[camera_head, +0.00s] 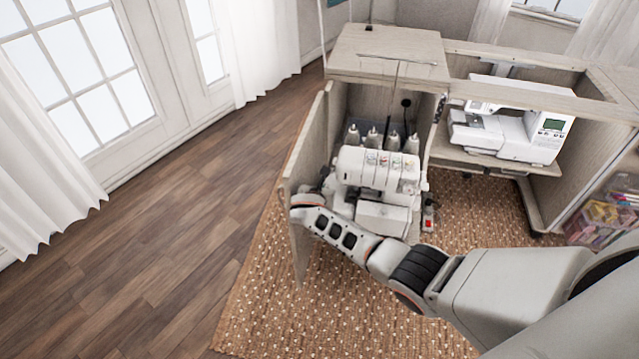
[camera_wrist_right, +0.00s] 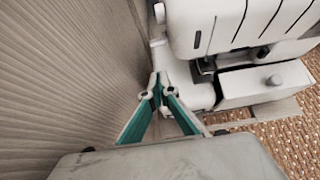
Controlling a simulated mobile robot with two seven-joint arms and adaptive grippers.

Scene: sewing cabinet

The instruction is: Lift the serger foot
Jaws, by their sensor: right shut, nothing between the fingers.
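The white serger (camera_head: 378,168) stands in the left bay of the cabinet, with several thread cones behind it. In the right wrist view its body (camera_wrist_right: 240,25) fills the upper right, with a white block-shaped lower part (camera_wrist_right: 262,84) below. The serger foot is too small or hidden to make out for sure. My right gripper (camera_head: 323,183) is at the left side of the serger, partly hidden by my own wrist. In the wrist view its fingertips (camera_wrist_right: 157,88) meet, empty, close to the serger's left end. I cannot tell whether they touch it. My left gripper is not in view.
An open wooden cabinet door (camera_head: 297,235) stands close on my right gripper's left, and its panel (camera_wrist_right: 60,80) fills the wrist view's left. A white sewing machine (camera_head: 510,125) sits on a shelf to the right. The rug (camera_head: 300,325) in front is clear.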

